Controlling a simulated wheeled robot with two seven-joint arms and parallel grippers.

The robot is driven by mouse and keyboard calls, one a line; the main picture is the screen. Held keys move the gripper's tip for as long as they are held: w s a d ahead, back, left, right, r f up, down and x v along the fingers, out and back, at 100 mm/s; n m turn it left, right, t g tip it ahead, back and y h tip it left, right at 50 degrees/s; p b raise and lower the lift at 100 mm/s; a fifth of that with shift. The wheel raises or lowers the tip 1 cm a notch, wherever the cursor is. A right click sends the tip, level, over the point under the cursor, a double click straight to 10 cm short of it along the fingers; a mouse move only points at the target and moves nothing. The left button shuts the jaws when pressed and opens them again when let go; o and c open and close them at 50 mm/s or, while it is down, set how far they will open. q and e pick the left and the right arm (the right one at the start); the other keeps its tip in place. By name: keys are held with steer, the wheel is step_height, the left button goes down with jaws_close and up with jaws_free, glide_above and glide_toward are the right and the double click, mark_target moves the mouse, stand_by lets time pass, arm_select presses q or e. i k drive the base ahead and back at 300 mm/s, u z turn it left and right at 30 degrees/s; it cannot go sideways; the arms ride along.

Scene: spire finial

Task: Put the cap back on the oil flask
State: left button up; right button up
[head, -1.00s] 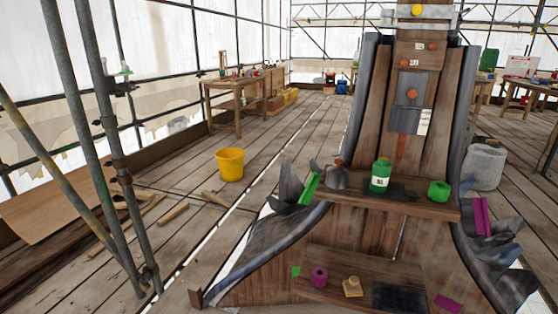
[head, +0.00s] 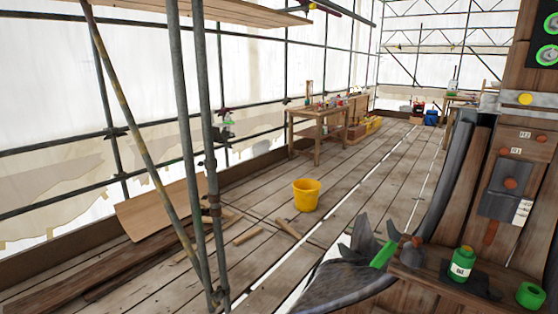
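A dark grey flask (head: 411,257) with a reddish-brown top stands at the left end of a wooden shelf (head: 436,285) on the spire, at the lower right of the head view. It is small here, and I cannot tell whether the reddish-brown part is a cap. A green bottle (head: 462,264) with a white label stands upright to its right on a dark patch. No separate loose cap can be made out. Neither of my grippers is in view.
A green strip (head: 383,254) sits by dark curled leaves left of the shelf. Scaffold poles (head: 205,165) stand at left. A yellow bucket (head: 307,194) and loose boards are on the plank floor; a workbench (head: 318,125) stands behind.

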mark_target(464, 258)
steer(key=z, duration=1.3)
